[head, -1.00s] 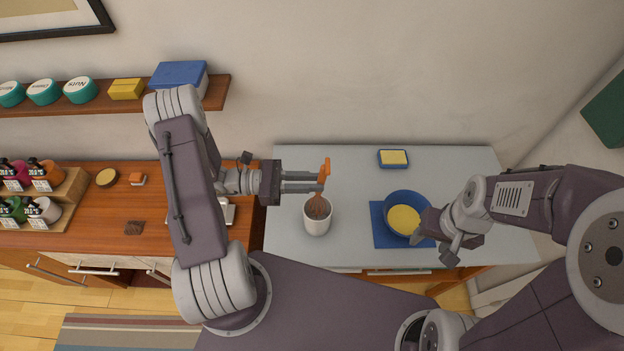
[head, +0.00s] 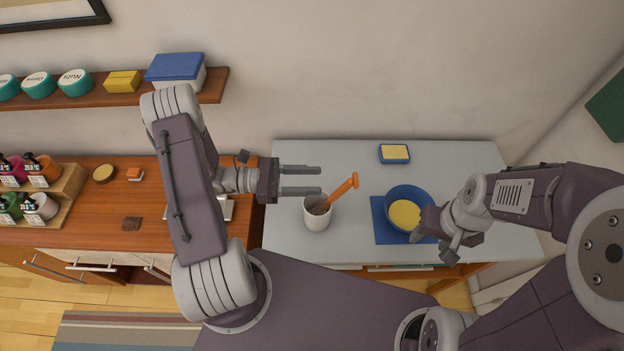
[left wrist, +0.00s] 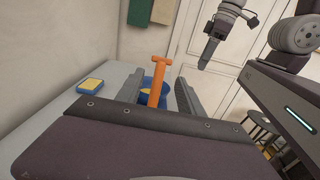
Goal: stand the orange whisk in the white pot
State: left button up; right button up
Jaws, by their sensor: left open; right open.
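The orange whisk (head: 341,192) stands in the white pot (head: 318,217) on the grey counter, head down inside the pot. It leans to the right, with its handle sticking out past the rim. My left gripper (head: 320,180) is open and empty, just behind and above the pot. In the left wrist view the whisk's handle (left wrist: 158,82) shows beyond and between the open fingers; the pot is hidden there. My right gripper (head: 430,228) is at the right edge of the blue bowl (head: 408,192); its fingertips are hard to make out.
The bowl, with yellow contents, stands on a blue mat (head: 381,232) right of the pot. A blue and yellow sponge (head: 394,153) lies at the back of the counter. The counter's left back area is clear.

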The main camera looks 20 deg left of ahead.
pick_arm(q)
jog(key=b+v, duration=0.3)
jog(key=v, duration=0.5)
jog(key=shift+a, duration=0.2)
jog(key=shift+s, duration=0.1)
dwell(0.5)
